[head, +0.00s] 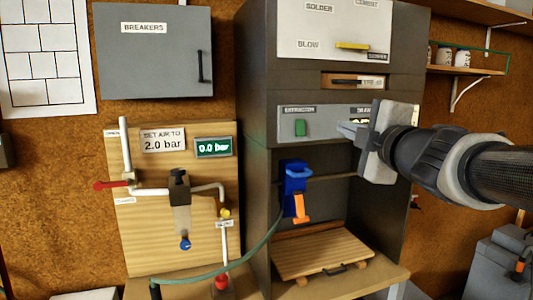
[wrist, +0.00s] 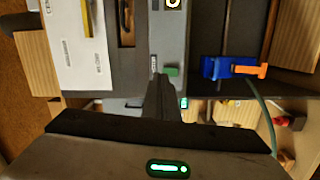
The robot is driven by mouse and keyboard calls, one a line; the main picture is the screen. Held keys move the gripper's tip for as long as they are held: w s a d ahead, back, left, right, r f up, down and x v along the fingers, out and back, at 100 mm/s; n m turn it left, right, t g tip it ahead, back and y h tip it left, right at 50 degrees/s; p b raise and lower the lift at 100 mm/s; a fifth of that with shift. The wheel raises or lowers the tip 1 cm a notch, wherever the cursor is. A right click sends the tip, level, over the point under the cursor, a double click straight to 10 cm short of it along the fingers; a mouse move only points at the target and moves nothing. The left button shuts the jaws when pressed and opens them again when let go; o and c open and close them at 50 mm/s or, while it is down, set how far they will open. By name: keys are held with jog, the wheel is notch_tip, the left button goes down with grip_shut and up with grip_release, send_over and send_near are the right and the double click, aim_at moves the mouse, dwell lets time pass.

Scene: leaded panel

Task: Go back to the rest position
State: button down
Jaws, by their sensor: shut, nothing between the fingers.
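My gripper (head: 347,130) is shut and empty in the head view, held in front of the grey cabinet at the height of its control panel (head: 317,123). Its fingers point left, toward a green switch (head: 300,127) on that panel. In the wrist view the closed fingers (wrist: 160,92) end close to the same green switch (wrist: 171,71); I cannot tell whether they touch it. The right part of the panel is partly hidden behind my gripper in the head view.
A blue holder with an orange-tipped tool (head: 295,178) hangs below the panel, with a green hose (head: 250,254). A slatted wooden board (head: 322,250) lies beneath. Left are the air board (head: 143,233), reading 0.0 bar, and a breaker box (head: 155,65). A shelf (head: 465,70) holds jars.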

jog(key=s+d+f+m+g+h, duration=0.2)
jog(key=s+d+f+m+h, duration=0.25)
jog(key=m, duration=0.45)
jog(key=s+a+f+m+g, duration=0.4)
jog(key=s+f+g, duration=0.1)
jog(key=s+f, duration=0.5)
jog(key=s+a+f+m+g+y+p, duration=0.1)
jog(key=s+a+f+m+g, duration=0.3)
jog(key=s+f, duration=0.6)
jog(key=shift+s+a+m+g+p, duration=0.15)
jog(key=shift+s+m+g+p, duration=0.15)
jog(key=shift+m+g, duration=0.4)
jog(key=shift+f, duration=0.1)
